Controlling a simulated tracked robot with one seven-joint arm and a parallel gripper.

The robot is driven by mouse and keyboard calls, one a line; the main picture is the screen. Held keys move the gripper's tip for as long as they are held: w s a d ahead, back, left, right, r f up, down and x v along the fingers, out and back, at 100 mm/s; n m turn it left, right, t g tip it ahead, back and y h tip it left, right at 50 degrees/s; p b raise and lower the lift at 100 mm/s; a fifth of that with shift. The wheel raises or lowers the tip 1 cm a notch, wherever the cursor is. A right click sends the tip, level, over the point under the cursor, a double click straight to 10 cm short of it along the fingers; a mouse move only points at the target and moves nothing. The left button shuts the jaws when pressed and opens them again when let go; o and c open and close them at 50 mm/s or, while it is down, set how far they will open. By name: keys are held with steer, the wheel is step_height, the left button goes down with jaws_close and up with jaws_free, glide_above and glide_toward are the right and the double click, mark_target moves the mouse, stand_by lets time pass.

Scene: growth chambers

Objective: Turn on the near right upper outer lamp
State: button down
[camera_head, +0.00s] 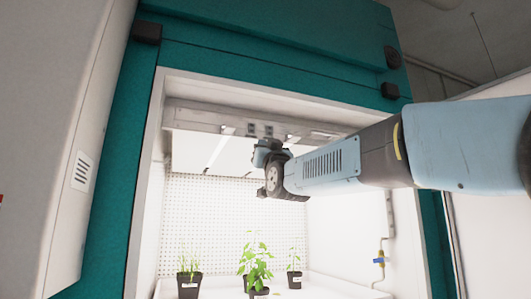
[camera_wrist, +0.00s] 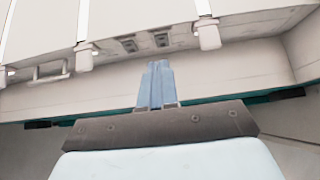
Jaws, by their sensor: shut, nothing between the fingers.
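The lamp fixture (camera_head: 215,118) runs along the top of the chamber opening. Two small dark switches (camera_head: 260,130) sit on it, just above my gripper (camera_head: 262,152). In the wrist view, my gripper's blue fingers (camera_wrist: 157,85) are together and empty. They point up at the fixture, just below the right one of two switches (camera_wrist: 161,40); the left switch (camera_wrist: 128,44) is beside it. I cannot tell whether the fingertips touch the fixture. White lamp tubes (camera_wrist: 82,20) end in holders on either side of the switches. Whether the lamps are lit is unclear.
Potted plants (camera_head: 257,272) stand on the chamber floor below. The teal chamber frame (camera_head: 110,180) surrounds the opening, with a pale door panel (camera_head: 50,120) at left. A pipe with a blue valve (camera_head: 379,261) is on the right wall.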

steer(key=shift+f+v, duration=0.25)
steer(key=shift+v, duration=1)
steer(key=shift+w, duration=0.2)
steer(key=s+d+f+g+h, duration=0.2)
steer(key=s+d+f+g, duration=0.15)
steer(key=f, duration=0.55)
steer(key=s+d+f+m+g+h, duration=0.15)
steer(key=d+f+g, duration=0.25)
steer(key=f, duration=0.6)
steer(key=s+d+f+g+h, duration=0.2)
steer(key=s+d+f+g, duration=0.15)
steer(key=f, duration=0.55)
steer(key=s+d+f+m+g, duration=0.1)
steer(key=s+d+f+g, duration=0.2)
steer(key=s+f, duration=0.6)
steer(key=s+d+f+g+h, duration=0.1)
steer(key=s+d+f+g, duration=0.3)
steer(key=s+f, duration=0.5)
step_height(320, 180, down, 3)
steer(key=shift+f+m+g, duration=0.1)
steer(key=shift+m+g, duration=0.25)
steer(key=shift+g, duration=0.15)
steer(key=shift+d+h, duration=0.1)
steer(key=shift+h, duration=0.15)
